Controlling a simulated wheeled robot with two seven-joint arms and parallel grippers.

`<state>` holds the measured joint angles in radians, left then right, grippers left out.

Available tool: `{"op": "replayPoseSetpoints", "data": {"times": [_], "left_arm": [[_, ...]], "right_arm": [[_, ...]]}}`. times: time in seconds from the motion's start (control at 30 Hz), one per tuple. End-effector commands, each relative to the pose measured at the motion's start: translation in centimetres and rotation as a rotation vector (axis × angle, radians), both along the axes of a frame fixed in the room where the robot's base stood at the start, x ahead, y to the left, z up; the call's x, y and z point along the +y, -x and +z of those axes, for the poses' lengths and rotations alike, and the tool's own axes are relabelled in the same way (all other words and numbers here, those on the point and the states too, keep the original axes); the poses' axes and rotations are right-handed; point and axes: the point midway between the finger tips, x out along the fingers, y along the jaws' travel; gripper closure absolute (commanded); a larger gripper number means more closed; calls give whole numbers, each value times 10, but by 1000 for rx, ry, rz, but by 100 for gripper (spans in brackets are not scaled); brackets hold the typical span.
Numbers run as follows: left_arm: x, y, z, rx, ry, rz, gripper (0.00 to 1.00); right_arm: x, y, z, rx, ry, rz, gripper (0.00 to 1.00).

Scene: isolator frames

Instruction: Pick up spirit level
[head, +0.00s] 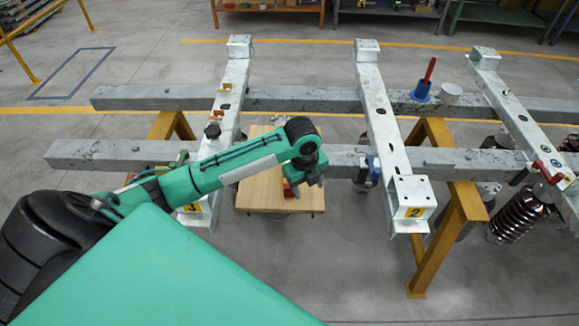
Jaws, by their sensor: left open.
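My left gripper (304,182) points down above the small wooden table (262,190), between the two nearer steel cross-beams. Its jaws are open. A small red object (289,189) shows at the gripper's left side over the table, partly hidden by the gripper. I cannot tell whether it is the spirit level, or whether it touches the jaws. No other thing is clearly a spirit level. My right gripper is out of view.
Galvanised long beams (110,153) and cross-beams (377,110) rest on yellow trestles (440,245) around the table. Front floor is clear.

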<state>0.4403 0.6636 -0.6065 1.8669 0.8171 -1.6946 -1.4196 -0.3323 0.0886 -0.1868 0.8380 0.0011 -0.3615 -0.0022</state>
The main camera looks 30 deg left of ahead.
Motion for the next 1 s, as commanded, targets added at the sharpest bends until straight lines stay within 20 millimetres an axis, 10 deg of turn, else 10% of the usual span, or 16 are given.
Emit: {"op": "replayPoseSetpoints", "data": {"times": [0.5, 1.0], "left_arm": [[106, -63, 91, 65, -100, -408, 45], [108, -63, 18, 68, -98, -420, 45]], "right_arm": [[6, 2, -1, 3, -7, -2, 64], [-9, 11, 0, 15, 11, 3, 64]]}}
